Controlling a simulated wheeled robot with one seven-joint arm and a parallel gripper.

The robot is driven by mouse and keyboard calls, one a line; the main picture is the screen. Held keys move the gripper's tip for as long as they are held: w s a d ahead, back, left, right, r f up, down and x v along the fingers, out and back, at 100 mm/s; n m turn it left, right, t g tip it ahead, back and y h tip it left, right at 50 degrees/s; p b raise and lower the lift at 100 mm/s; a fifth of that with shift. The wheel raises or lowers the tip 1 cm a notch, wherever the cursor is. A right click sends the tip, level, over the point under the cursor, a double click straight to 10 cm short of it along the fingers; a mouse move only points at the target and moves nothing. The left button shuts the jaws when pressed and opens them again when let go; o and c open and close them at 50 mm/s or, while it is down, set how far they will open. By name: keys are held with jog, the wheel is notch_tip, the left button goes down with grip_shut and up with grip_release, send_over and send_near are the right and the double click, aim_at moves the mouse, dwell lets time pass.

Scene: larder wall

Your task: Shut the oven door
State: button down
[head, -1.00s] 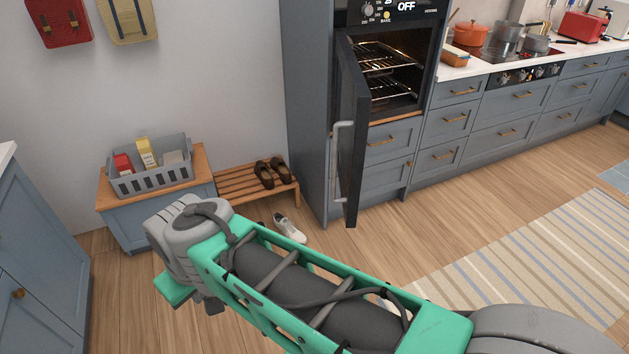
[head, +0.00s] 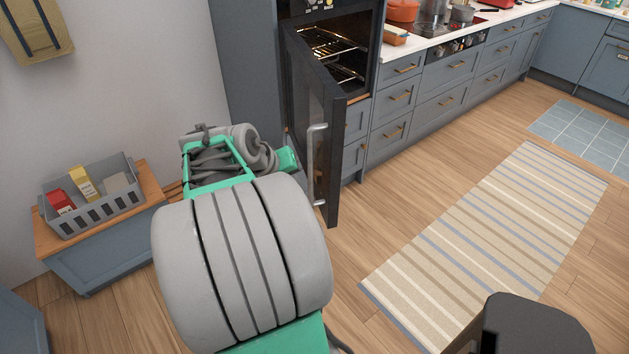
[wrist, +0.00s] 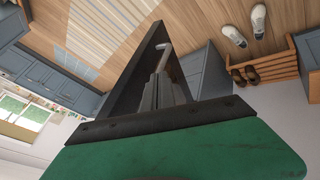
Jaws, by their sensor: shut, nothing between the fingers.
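The oven door (head: 333,130) is a dark, side-hinged panel standing wide open, with its outer face to the left. A pale grey upright bar handle (head: 317,165) runs along it near the free edge. The oven cavity (head: 345,60) with wire racks is exposed behind it. In the head view my arm reaches to the door's outer side and hides my fingers. In the wrist view my gripper (wrist: 157,92) is shut and empty, pointing along the dark door (wrist: 142,62), close to the handle (wrist: 163,57). I cannot tell whether it touches.
A wooden-topped bench (head: 60,240) with a grey crate (head: 95,200) stands left. A shoe rack (wrist: 275,65) and white shoes (wrist: 258,20) are near the door's outer side. Drawers (head: 400,95) line the right. Floor with a striped rug (head: 490,240) is free at right.

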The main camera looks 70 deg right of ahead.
send_near(327, 188)
notch_tip(327, 188, down, 3)
jog(key=w, duration=0.2)
jog(key=s+d+p, duration=0.2)
jog(key=shift+s+d+f, duration=0.25)
jog(key=shift+d+f, duration=0.05)
jog(key=shift+f, duration=0.1)
